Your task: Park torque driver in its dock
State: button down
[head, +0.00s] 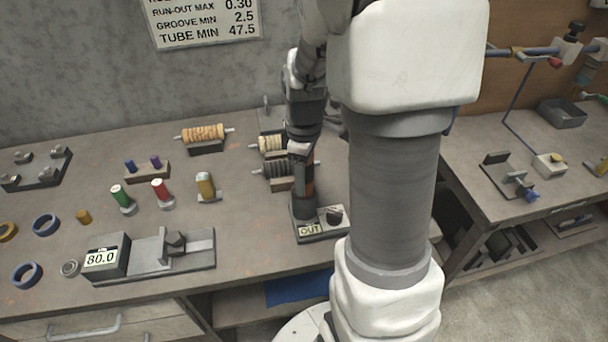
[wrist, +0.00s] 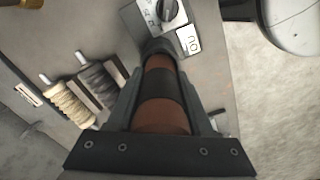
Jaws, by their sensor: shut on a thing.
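The torque driver (wrist: 163,112) has a brown-red body with a dark band. My gripper (wrist: 160,75) is shut on it, with one finger along each side. In the head view my gripper (head: 302,150) points down and holds the driver (head: 308,186) roughly upright. The dock (head: 322,229) is a grey block near the bench's front edge, with a dark round knob and a tag reading OUT; it also shows in the wrist view (wrist: 145,22). The driver's lower end is at a dark collar on the dock's left part. I cannot tell how deep it sits.
Rollers on stands (head: 280,170) are close behind and left of the dock. My arm hides the bench just right of the dock.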

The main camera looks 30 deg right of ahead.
jog(key=shift+f+b, duration=0.3)
jog(key=shift+f, duration=0.1)
dwell(0.3)
jog(key=shift+c, duration=1.1)
grip_release()
notch_tip(320, 180, up, 18)
jog(key=shift+f+p, duration=0.25)
jog(key=shift+p, duration=0.65)
jog(key=s+a+r+m+t, duration=0.1)
jog(key=s+a+m+t, duration=0.4)
jog(key=s+a+m, duration=0.3)
jog(key=shift+s+a+m+t, duration=0.35)
jog(key=shift+s+a, duration=0.95)
jog(key=shift+s, duration=0.9)
jog(key=shift+r, duration=0.1)
